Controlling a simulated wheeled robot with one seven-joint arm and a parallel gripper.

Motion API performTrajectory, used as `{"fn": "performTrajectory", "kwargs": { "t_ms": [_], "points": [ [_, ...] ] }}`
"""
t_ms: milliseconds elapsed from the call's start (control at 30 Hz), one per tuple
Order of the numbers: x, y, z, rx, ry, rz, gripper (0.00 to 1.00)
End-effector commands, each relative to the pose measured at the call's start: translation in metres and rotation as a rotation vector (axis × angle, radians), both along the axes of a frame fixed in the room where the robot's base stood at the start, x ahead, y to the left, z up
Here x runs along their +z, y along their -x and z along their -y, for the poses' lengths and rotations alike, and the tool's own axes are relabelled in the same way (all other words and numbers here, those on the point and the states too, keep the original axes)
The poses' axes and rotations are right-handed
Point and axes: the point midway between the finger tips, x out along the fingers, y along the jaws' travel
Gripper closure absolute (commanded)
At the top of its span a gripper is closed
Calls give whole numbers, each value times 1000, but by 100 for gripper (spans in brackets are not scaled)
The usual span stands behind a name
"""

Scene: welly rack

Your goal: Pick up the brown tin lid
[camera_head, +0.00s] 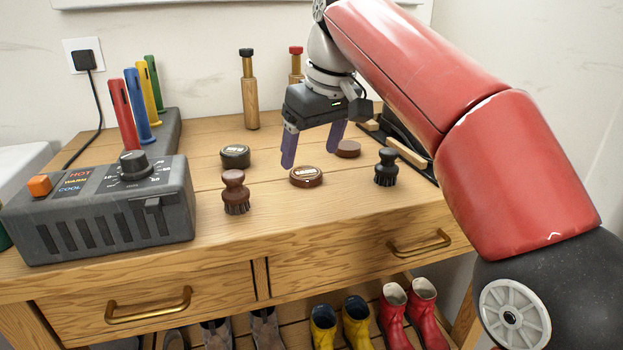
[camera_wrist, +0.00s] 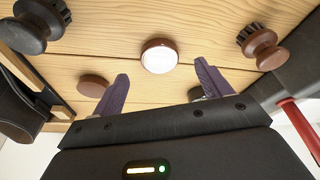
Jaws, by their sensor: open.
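A plain brown disc (camera_head: 348,149), which looks like the brown tin lid, lies flat on the wooden bench top, just behind and beside my gripper's right finger in the head view. In the wrist view the brown disc (camera_wrist: 92,85) is at the left, partly hidden by the left finger. A round brown tin (camera_head: 306,176) with a pale-lettered top stands nearer the front; this tin (camera_wrist: 159,56) shows between and beyond the fingertips in the wrist view. My gripper (camera_head: 312,152) is open and empty above the bench, its purple fingers (camera_wrist: 162,72) pointing down.
A black tin (camera_head: 235,156) and a dark red-brown brush (camera_head: 236,191) stand left of the gripper. A black brush (camera_head: 386,167) stands right. A grey control box (camera_head: 110,205) fills the left front. Wooden-handled bottles (camera_head: 249,95) stand behind. Boots (camera_head: 355,320) are below the drawers.

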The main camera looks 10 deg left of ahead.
Motion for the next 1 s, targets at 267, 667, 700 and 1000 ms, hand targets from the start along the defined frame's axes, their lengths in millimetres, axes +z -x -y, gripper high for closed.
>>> {"fn": "performTrajectory", "kwargs": {
  "t_ms": [267,667,700,1000],
  "points": [
    [-37,-7,-8,-2,0,-1,23],
    [-37,-7,-9,-2,-1,1,41],
    [-37,-7,-9,-2,-1,1,46],
    [-37,-7,-9,-2,-1,0,71]
  ]
}}
